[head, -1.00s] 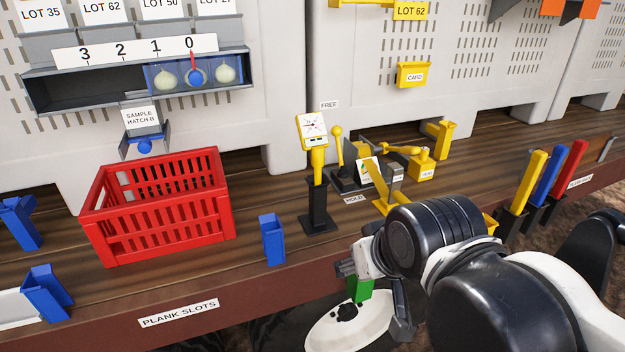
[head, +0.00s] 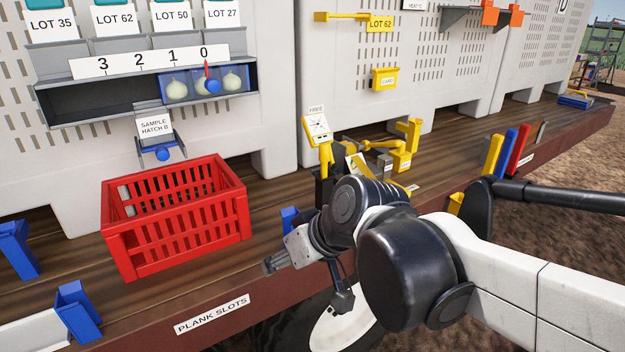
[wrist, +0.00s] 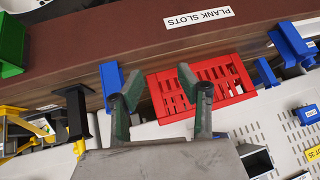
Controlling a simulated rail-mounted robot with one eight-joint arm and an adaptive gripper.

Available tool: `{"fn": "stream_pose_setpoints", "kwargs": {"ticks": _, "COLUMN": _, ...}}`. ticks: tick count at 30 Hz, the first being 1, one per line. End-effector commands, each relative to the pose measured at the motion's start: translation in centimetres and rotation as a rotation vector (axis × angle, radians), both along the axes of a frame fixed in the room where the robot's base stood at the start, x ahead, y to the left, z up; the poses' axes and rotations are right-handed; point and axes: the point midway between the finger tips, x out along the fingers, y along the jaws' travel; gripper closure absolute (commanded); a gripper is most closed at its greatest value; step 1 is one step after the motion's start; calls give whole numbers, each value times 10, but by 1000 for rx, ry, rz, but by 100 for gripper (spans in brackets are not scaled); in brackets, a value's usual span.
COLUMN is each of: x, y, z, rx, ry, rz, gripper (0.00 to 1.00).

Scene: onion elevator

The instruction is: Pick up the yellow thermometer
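The yellow thermometer (head: 325,155) stands upright, with a white dial face on top and its lower end in a black holder (head: 322,190). The black holder also shows at the left of the wrist view (wrist: 77,115). My gripper (head: 274,262) is in front of the plank's edge, to the lower left of the thermometer and apart from it. In the wrist view my gripper (wrist: 156,88) has its two fingers spread with nothing between them. My arm hides part of the plank to the right of the holder.
A red crate (head: 175,215) stands left of the thermometer. A blue holder (head: 290,218) sits between them, partly behind my gripper. Yellow tools (head: 400,155) crowd the thermometer's right side. A grey panel wall (head: 380,40) rises behind. A green block (wrist: 10,45) shows in the wrist view.

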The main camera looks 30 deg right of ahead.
Motion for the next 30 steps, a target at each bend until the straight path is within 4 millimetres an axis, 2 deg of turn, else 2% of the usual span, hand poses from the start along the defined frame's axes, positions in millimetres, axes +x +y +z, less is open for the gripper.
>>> {"fn": "stream_pose_setpoints", "kwargs": {"ticks": 8, "x": 61, "y": -16, "z": 16, "rx": 146, "ry": -199, "rz": 137, "gripper": 65}}
{"fn": "stream_pose_setpoints", "kwargs": {"ticks": 11, "x": 82, "y": -31, "z": 27, "rx": 181, "ry": -309, "rz": 174, "gripper": 65}}
{"fn": "stream_pose_setpoints", "kwargs": {"ticks": 16, "x": 108, "y": -71, "z": 43, "rx": 208, "ry": -490, "rz": 207, "gripper": 65}}
{"fn": "stream_pose_setpoints", "kwargs": {"ticks": 19, "x": 116, "y": -106, "z": 48, "rx": 209, "ry": -583, "rz": 207, "gripper": 65}}
{"fn": "stream_pose_setpoints", "kwargs": {"ticks": 23, "x": 116, "y": -155, "z": 50, "rx": 199, "ry": -681, "rz": 201, "gripper": 65}}
{"fn": "stream_pose_setpoints", "kwargs": {"ticks": 27, "x": 105, "y": -205, "z": 47, "rx": 178, "ry": -778, "rz": 192, "gripper": 65}}
{"fn": "stream_pose_setpoints", "kwargs": {"ticks": 30, "x": 96, "y": -232, "z": 45, "rx": 159, "ry": -834, "rz": 187, "gripper": 65}}
